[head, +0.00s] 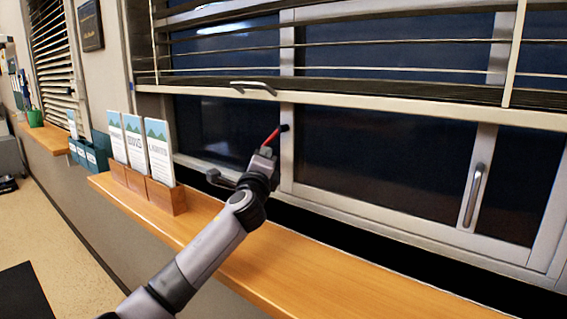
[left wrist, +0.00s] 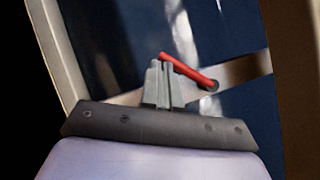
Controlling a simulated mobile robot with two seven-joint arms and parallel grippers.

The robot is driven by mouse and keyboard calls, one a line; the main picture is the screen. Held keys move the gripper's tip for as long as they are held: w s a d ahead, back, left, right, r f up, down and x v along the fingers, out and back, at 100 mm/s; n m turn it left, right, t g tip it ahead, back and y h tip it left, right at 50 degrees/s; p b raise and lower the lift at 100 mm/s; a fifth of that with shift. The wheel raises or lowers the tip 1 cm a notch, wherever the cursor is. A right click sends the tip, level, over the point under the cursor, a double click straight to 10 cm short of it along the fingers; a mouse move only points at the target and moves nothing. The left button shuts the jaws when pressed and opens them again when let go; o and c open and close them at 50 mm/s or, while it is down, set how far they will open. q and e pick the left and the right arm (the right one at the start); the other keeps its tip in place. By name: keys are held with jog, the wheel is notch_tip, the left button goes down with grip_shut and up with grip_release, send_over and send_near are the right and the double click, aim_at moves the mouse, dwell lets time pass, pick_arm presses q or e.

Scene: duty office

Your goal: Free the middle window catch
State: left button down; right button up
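The middle window catch is a red lever (head: 271,137) on the upright frame bar between two panes. It slants up to the right to a dark pivot (head: 284,128). In the left wrist view the red lever (left wrist: 190,70) runs from the fingertips down right to a round pivot on the pale bar. My left gripper (head: 265,151) is at the lever's lower, free end. In the left wrist view its fingers (left wrist: 161,66) are close together with the lever's end at their tips, and they look shut on it. The tips hide the lever's very end. My right gripper is out of view.
Blinds (head: 400,94) hang over the upper window, with a grey handle (head: 254,87) near their bottom rail. Another handle (head: 475,195) is on the right sash. Brochure holders (head: 135,183) stand on the wooden sill (head: 300,275), left of my arm. The sill's right part is clear.

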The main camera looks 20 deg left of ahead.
pick_arm(q)
jog(key=shift+w+a+r+m+t+h+b, duration=0.15)
jog(key=shift+w+a+r+m+t+b, duration=0.1)
jog(key=shift+a+r+m+t+b, duration=0.25)
jog(key=shift+w+a+r+m+t+h+b, duration=0.1)
jog(key=shift+w+a+r+m+h+b, duration=0.2)
jog(key=shift+a+m, duration=0.35)
jog(key=shift+s, duration=0.1)
jog(key=shift+s, duration=0.15)
jog(key=a+v, duration=0.1)
jog(key=v, duration=0.5)
jog(key=shift+s+d+f, duration=0.2)
jog(key=shift+s+d, duration=0.2)
jog(key=shift+d, duration=0.15)
